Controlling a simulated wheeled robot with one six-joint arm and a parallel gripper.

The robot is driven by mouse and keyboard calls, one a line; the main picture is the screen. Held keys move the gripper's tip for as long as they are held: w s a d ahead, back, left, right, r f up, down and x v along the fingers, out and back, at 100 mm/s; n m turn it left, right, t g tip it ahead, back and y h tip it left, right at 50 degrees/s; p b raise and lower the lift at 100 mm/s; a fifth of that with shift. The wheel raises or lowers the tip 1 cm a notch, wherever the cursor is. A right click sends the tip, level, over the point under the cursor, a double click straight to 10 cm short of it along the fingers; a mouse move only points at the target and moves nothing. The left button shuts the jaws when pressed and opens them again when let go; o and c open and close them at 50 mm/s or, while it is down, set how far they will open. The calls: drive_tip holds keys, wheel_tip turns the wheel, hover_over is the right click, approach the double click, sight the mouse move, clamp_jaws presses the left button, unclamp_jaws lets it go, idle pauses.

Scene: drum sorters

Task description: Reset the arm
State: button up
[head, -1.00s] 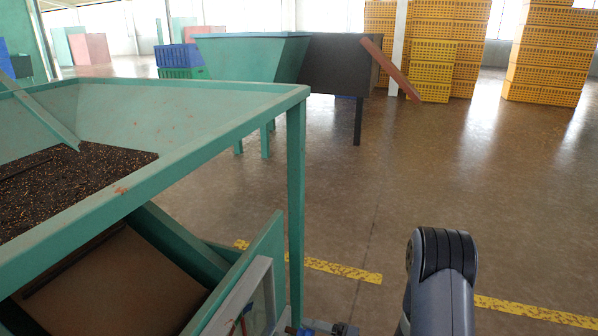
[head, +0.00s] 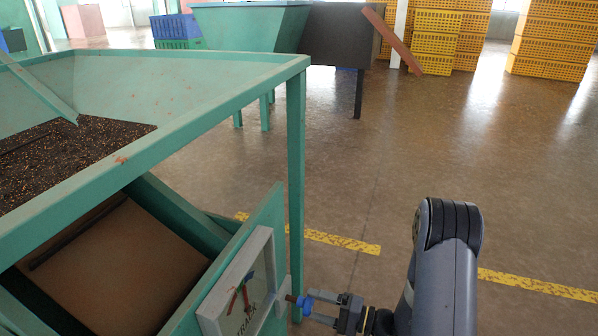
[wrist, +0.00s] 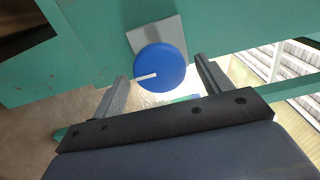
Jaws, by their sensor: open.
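A round blue knob (wrist: 163,62) with a white pointer line sits on a light grey plate on the green machine in the wrist view. In the head view the blue knob (head: 303,303) shows beside the machine's front corner leg. My gripper (head: 318,306) is open at the knob, low in the head view. In the wrist view its two fingers stand apart, one on each side of the knob, with gaps visible. I cannot tell whether either finger touches it. My grey arm (head: 446,265) rises at the lower right.
The green hopper (head: 215,112) with dark granular material fills the left. A framed panel (head: 243,285) with small coloured pieces is on its side, close to my gripper. Another green hopper (head: 250,28) and yellow crates (head: 432,45) stand behind. Open floor lies right, crossed by yellow tape (head: 340,241).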

drive_tip(key=b+x, duration=0.1)
drive_tip(key=x, duration=0.3)
drive_tip(key=shift+a+f, duration=0.1)
drive_tip(key=shift+a, duration=0.15)
drive_tip(key=shift+d+r+m+p, duration=0.2)
drive_tip(key=shift+r+m+p, duration=0.15)
drive_tip(key=shift+p, duration=0.55)
drive_tip(key=shift+m+p, duration=0.35)
drive_tip(key=shift+p, duration=0.05)
drive_tip(key=m+p, duration=0.6)
drive_tip(key=shift+f+p, duration=0.1)
drive_tip(key=shift+p, duration=0.3)
drive_tip(key=m+p, duration=0.4)
drive_tip(key=m, duration=0.2)
drive_tip(key=shift+s+f+p, duration=0.1)
drive_tip(key=shift+p, duration=0.2)
drive_tip(key=m+p, duration=0.3)
drive_tip(key=m, duration=0.1)
drive_tip(key=shift+f, duration=0.15)
drive_tip(key=shift+m, duration=0.3)
